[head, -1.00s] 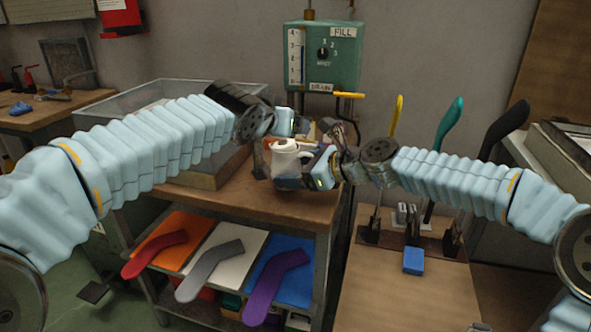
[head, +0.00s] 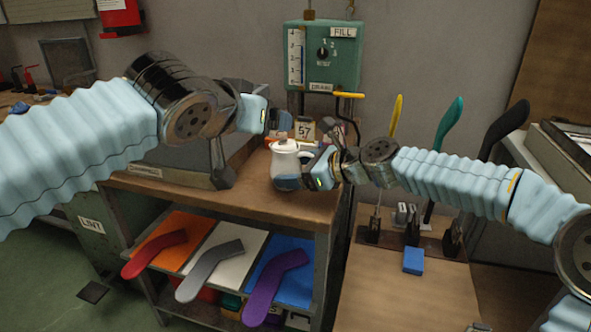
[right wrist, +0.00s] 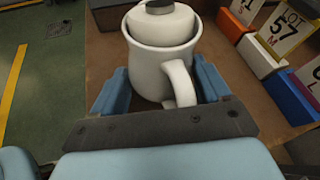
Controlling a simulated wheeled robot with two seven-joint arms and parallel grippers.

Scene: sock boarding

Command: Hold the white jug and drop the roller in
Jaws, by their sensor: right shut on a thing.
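The white jug (head: 285,160) stands upright over the wooden bench, its handle toward the right. My right gripper (head: 289,182) is shut around its lower body; its blue fingers flank the jug in the right wrist view. Whether the jug touches the bench is unclear. A white rounded piece with a grey end, seemingly the roller (right wrist: 160,22), sits in the mouth of the jug (right wrist: 150,65). My left gripper (head: 279,120) is behind and above the jug, apart from it.
The bench (head: 245,200) has free room in front of the jug. Numbered bins (head: 304,130) stand close behind it. A shelf below holds red, grey and purple sock shapes (head: 275,287). Upright yellow, teal and black boards (head: 505,130) stand at right. A green control box (head: 322,55) hangs behind.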

